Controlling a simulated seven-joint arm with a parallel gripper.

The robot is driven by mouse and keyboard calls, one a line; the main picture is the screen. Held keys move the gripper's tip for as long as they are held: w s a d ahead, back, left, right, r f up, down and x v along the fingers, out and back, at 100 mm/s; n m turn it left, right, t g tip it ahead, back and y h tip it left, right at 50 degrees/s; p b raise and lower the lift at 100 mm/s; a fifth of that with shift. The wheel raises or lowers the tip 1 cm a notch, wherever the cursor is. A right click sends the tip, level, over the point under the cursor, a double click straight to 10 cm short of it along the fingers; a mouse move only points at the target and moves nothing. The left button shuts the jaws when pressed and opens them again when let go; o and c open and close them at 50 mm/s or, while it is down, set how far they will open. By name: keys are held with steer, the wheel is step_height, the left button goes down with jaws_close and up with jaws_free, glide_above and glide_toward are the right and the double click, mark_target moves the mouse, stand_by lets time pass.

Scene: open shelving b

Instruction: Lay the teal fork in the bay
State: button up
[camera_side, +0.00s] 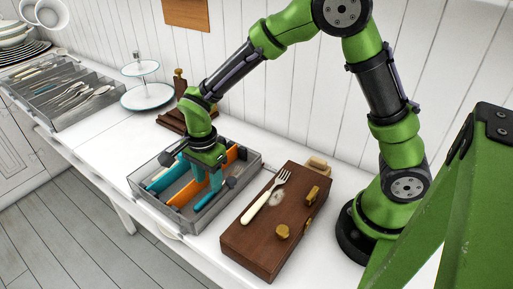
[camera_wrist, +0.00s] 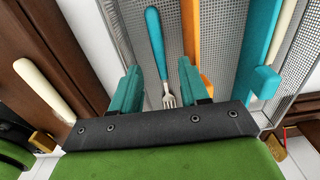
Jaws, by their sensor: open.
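The teal fork (camera_wrist: 154,42) has a teal handle and a metal head, seen in the wrist view. It lies over the mesh floor of the bay between the orange divider (camera_wrist: 190,30) and the tray's outer wall beside the wooden box. I cannot tell whether its whole length touches the floor. My gripper (camera_wrist: 158,72) is open, its teal fingers apart on either side of the fork's head and neck.
A teal divider (camera_side: 164,179) stands beyond the orange one. A dark wooden box (camera_side: 250,243) beside the tray bears a cream-handled fork (camera_side: 265,197) and brass knobs. A second cutlery tray (camera_side: 90,118) and a tiered stand (camera_side: 148,96) are farther left.

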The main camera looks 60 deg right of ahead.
step_height(320, 180, up, 14)
stand_by(0.3)
steer(key=shift+f, duration=0.1)
steer(key=s+d+r+n+t+y, duration=0.1)
steer(key=s+d+r+n+t, duration=0.1)
steer(key=s+n, duration=0.5)
steer(key=s+d+r+n+t+y, duration=0.1)
steer(key=s+d+r+n+t, duration=0.2)
steer(key=s+d+n+t, duration=0.2)
steer(key=shift+s+d+r+n, duration=0.2)
steer(key=shift+s+d+n, duration=0.8)
steer(key=shift+s+d, duration=0.25)
